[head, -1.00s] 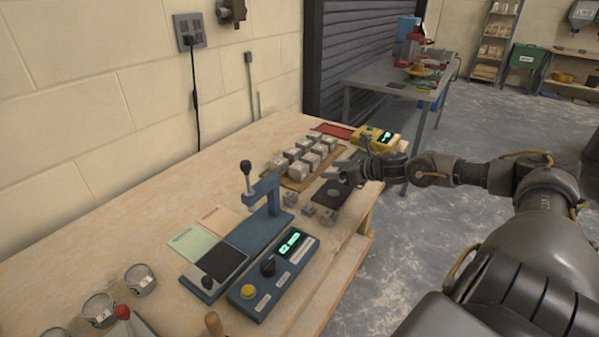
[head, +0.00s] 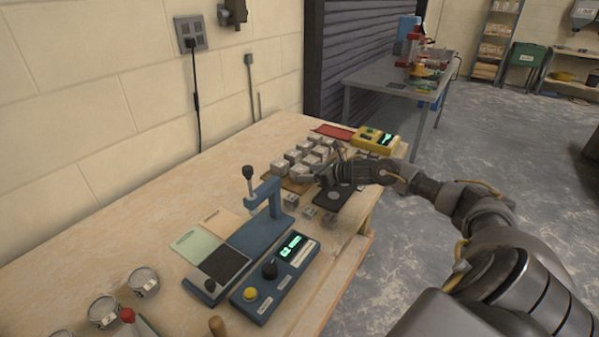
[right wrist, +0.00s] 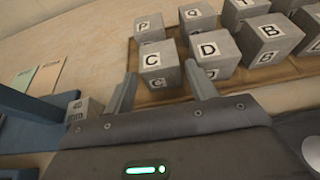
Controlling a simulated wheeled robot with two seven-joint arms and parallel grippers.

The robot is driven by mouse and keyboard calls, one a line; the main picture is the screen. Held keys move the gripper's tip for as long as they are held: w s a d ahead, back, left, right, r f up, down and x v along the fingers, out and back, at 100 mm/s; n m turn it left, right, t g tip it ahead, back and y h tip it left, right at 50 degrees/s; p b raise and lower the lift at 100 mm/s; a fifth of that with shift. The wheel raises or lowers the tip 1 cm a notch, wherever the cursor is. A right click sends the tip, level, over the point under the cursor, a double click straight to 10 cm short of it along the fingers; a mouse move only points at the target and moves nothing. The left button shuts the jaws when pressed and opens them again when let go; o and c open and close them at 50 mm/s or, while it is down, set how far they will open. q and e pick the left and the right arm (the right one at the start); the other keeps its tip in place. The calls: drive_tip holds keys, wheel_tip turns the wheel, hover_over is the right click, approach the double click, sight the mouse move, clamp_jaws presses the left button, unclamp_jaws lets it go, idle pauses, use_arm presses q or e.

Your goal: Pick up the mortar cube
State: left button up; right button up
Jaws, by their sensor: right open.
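Several grey mortar cubes with lettered white labels stand in rows on a wooden board (head: 291,186) towards the back of the workbench. In the right wrist view, cube C (right wrist: 158,62) and cube D (right wrist: 211,53) are nearest, with cubes P (right wrist: 149,27), Q (right wrist: 195,16) and B (right wrist: 268,38) around them. My right gripper (right wrist: 160,88) is open and empty, its two fingers pointing at the front row. Cube C stands between and just beyond the fingertips. In the head view my right gripper (head: 326,181) is at the board's front edge. My left gripper is not in view.
A blue press (head: 262,226) with a control box (head: 275,277) stands in front on the bench. A yellow device (head: 375,140) and a red mat (head: 333,131) lie behind the board.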

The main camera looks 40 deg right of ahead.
drive_tip(key=shift+x, duration=0.75)
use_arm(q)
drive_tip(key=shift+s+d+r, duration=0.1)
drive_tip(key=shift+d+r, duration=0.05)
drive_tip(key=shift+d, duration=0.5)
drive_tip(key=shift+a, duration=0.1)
use_arm(e)
drive_tip(key=shift+c, duration=0.5)
drive_tip(key=shift+c, duration=1.2)
drive_tip(key=c, duration=0.6)
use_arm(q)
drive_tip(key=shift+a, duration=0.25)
use_arm(e)
drive_tip(key=shift+r, duration=0.1)
